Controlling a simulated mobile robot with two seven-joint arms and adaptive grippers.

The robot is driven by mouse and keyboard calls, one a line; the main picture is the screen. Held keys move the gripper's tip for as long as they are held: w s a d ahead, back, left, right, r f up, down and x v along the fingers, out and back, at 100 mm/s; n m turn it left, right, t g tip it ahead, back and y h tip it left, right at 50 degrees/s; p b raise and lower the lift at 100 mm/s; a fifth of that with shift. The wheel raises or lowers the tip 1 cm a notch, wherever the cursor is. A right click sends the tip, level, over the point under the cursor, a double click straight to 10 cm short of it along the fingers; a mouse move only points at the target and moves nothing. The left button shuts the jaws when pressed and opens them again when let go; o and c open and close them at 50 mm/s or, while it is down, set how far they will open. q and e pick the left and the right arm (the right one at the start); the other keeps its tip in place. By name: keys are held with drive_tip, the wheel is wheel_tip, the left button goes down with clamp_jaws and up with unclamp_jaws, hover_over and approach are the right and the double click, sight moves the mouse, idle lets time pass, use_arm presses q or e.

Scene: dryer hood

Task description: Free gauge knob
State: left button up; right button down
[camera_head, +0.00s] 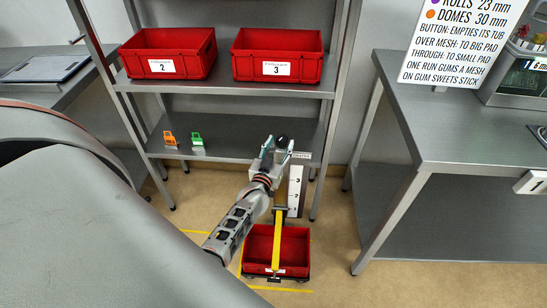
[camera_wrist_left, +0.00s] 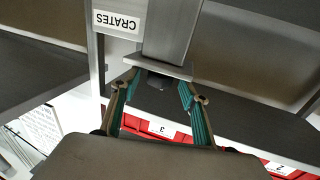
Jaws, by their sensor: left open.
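The gauge stands on the floor as a post with a white scale plate (camera_head: 296,190) marked with numbers. A small black part, which looks like its knob (camera_head: 281,141), shows at the top. My left gripper (camera_head: 276,148) is open at the post's top, its teal fingertips on either side of the black part. In the left wrist view, the grey post (camera_wrist_left: 168,35) ends in a flat plate between the open fingers (camera_wrist_left: 158,100). A dark piece (camera_wrist_left: 157,83) shows under that plate; whether the fingers touch anything is unclear. My right gripper is not in view.
A red crate (camera_head: 258,269) sits on the floor under a yellow bar (camera_head: 278,243). Red crates 2 (camera_head: 190,66) and 3 (camera_head: 251,70) stand on the upper shelf. Orange (camera_head: 170,139) and green (camera_head: 197,139) pieces sit on the lower shelf. A grey table (camera_head: 460,120) stands right.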

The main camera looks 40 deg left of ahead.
use_arm(q)
drive_tip(key=v, duration=0.9)
